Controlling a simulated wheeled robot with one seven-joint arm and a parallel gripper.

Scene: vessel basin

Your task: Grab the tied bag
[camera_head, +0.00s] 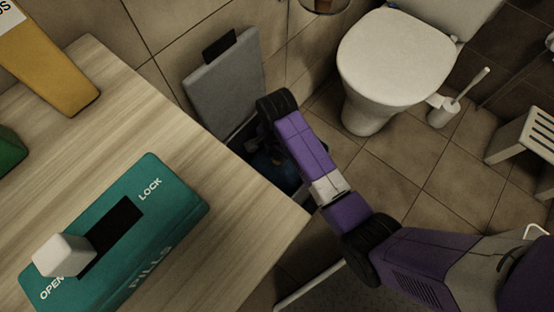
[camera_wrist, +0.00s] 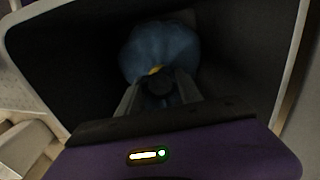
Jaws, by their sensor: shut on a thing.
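The tied bag (camera_wrist: 158,48) is blue with a small yellow tie, and sits inside a dark bin in the wrist view. My gripper (camera_wrist: 160,84) reaches down into the bin and is shut on the bag near the tie. In the head view a small part of the blue bag (camera_head: 262,164) shows beside my arm, and my fingers are hidden there. The bin's pale rim (camera_wrist: 292,70) surrounds the bag and gripper. Its grey lid (camera_head: 226,84) stands raised behind my wrist in the head view.
A wooden counter (camera_head: 222,192) is at the left, its edge close to the bin. On it are a teal pill box (camera_head: 172,208), a yellow object (camera_head: 50,62) and a green object (camera_head: 10,148). A toilet (camera_head: 388,58), brush (camera_head: 445,108) and white stool (camera_head: 524,136) stand across the tiled floor.

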